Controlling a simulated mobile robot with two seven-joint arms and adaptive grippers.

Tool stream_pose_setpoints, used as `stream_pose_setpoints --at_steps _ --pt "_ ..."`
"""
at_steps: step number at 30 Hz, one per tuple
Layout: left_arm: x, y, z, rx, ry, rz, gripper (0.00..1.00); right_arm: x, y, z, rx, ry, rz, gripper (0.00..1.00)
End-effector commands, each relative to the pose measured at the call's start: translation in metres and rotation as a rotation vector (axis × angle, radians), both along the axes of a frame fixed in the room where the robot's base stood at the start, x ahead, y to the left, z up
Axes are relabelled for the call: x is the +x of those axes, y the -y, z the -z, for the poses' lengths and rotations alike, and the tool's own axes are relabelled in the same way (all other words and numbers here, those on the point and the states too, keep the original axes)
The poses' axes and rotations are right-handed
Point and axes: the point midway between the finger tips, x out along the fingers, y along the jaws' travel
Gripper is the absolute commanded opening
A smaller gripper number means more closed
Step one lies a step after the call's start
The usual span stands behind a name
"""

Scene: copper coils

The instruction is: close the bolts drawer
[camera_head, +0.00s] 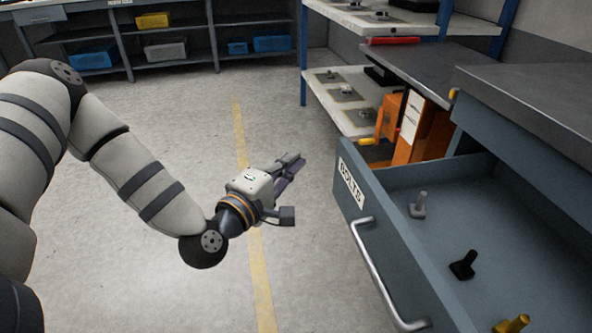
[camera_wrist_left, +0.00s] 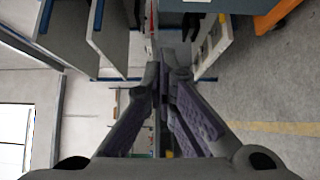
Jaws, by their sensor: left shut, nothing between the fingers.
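The bolts drawer (camera_head: 349,218) is blue-grey and stands pulled out at the right of the head view. It bears a white "BOLTS" label (camera_head: 350,185) and a long metal handle (camera_head: 379,275). Inside lie a grey bolt (camera_head: 419,205), a black bolt (camera_head: 463,265) and a yellow bolt (camera_head: 512,324). My left gripper (camera_head: 293,164) is shut and empty, in the air to the left of the drawer front and apart from it. Its closed fingers also show in the left wrist view (camera_wrist_left: 164,85). My right gripper is not in view.
The workbench (camera_head: 530,90) stands above the drawer. Behind it are an orange machine (camera_head: 425,135) and white shelves (camera_head: 345,100) with small parts. A shelf unit with blue bins (camera_head: 272,43) stands at the back. The floor (camera_head: 200,110) left of the drawer is clear, with a yellow line.

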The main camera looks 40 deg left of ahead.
Motion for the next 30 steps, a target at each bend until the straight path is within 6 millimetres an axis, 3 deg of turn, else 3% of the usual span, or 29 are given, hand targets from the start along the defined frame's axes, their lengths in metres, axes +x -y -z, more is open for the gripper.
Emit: stream_pose_setpoints --at_steps 7,12,30 --pt "0.054 -0.006 0.002 0.003 -0.001 0.002 0.0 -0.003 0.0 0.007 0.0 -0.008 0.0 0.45" --pt "0.076 0.011 0.003 0.001 -0.005 0.003 0.0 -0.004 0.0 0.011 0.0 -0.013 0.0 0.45" --pt "0.088 0.019 0.002 0.001 -0.005 0.002 0.0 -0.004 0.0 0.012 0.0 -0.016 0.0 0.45"
